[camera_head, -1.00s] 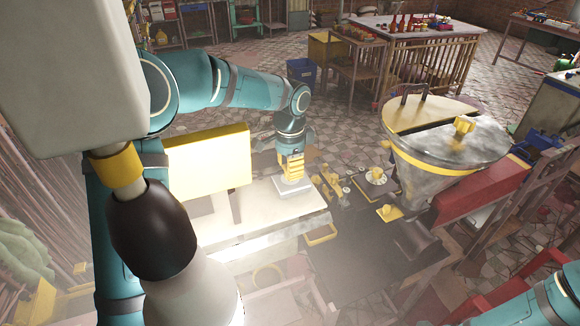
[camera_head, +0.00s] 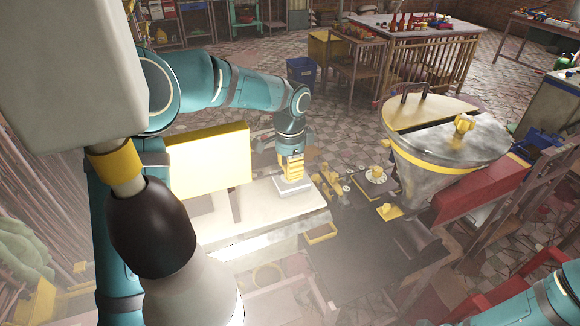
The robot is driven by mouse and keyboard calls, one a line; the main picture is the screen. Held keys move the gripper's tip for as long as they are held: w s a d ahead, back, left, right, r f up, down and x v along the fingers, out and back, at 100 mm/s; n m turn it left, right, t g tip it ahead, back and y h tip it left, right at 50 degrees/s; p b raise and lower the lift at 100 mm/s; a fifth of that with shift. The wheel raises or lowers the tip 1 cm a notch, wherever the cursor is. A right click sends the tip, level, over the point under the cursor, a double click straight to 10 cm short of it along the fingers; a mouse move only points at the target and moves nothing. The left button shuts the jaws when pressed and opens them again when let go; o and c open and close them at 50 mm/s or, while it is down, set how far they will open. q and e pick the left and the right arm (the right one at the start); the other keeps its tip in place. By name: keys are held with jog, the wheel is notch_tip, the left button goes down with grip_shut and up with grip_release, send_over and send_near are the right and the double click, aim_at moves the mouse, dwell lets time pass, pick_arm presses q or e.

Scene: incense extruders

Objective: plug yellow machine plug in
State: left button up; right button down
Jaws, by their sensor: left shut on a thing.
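My left gripper (camera_head: 291,155) points down over the pale bench top near its right end. It is shut on a yellow ribbed piece (camera_head: 291,168), which looks like the yellow plug. A small grey-white block (camera_head: 292,187) sits directly below the yellow piece on the bench. The two appear to touch, but I cannot tell whether the plug is seated in it. The fingertips are small and partly hidden. My right gripper is out of view; only part of my right arm shows at the lower right.
A yellow panel (camera_head: 209,160) stands on the bench (camera_head: 260,215) left of the gripper. Small yellow fittings (camera_head: 326,186) lie just right of it on a dark table (camera_head: 370,265). A large metal hopper (camera_head: 445,160) with a yellow band stands further right.

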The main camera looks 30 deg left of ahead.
pick_arm(q)
jog(key=shift+f, duration=0.25)
jog(key=o, duration=1.1)
jog(key=shift+c, duration=0.2)
jog(key=shift+r, duration=0.1)
notch_tip(320, 180, up, 12)
